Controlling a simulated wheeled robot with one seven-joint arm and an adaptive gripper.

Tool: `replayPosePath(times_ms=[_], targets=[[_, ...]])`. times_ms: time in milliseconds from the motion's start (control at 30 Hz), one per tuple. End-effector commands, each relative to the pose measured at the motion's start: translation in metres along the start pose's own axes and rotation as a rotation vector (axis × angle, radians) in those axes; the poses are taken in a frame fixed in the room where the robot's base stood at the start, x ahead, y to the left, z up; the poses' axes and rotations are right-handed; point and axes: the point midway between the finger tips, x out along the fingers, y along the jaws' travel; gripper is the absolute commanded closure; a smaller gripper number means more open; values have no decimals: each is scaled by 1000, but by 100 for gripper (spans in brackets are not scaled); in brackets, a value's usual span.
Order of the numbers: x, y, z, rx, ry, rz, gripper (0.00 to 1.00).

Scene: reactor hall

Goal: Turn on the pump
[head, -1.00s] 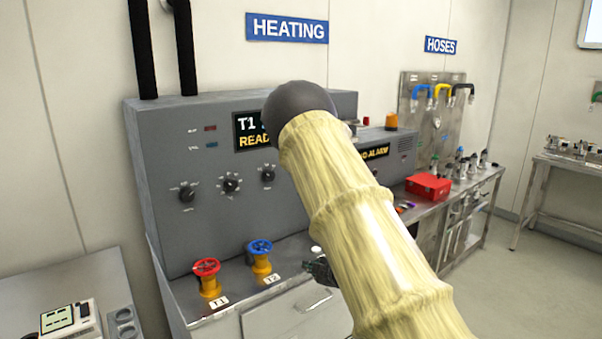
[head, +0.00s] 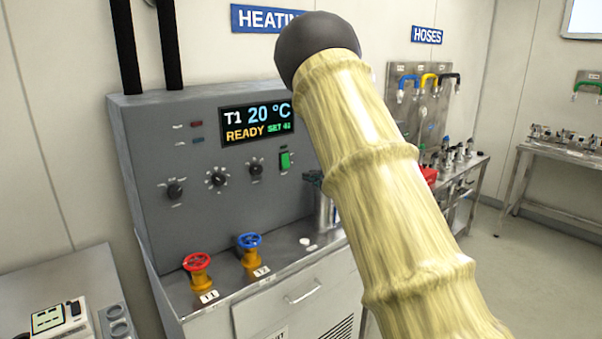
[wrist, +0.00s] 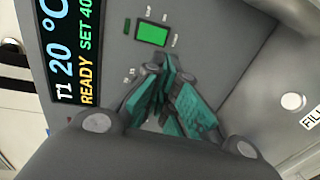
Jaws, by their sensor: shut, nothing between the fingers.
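A lit green rocker switch (head: 287,161) sits on the grey heating panel (head: 150,150), below the right end of the display. It also shows in the wrist view (wrist: 152,34), with small labels too blurred to read. I cannot read the word pump on it. My gripper (wrist: 162,82) has dark fingers with teal pads, shut and empty. In the wrist view its tips are just below the green switch and look apart from it. In the head view my gripper (head: 313,178) is just right of the switch, partly hidden behind my pale-sleeved arm.
The display (head: 256,122) reads T1 20 °C, READY. Several black knobs (head: 217,179) are left of the switch. A red valve (head: 198,268) and a blue valve (head: 250,246) stand on the bench ledge. A white round cap (wrist: 292,101) is beside a FILL label.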

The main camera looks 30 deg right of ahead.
Motion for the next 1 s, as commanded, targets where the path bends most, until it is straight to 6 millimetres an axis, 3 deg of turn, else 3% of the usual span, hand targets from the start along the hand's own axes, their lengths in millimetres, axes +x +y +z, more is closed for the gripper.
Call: replayPosePath(times_ms=[600,1000], targets=[[96,3,0,1,1,0,100],[131,0,0,2,0,-1,100]])
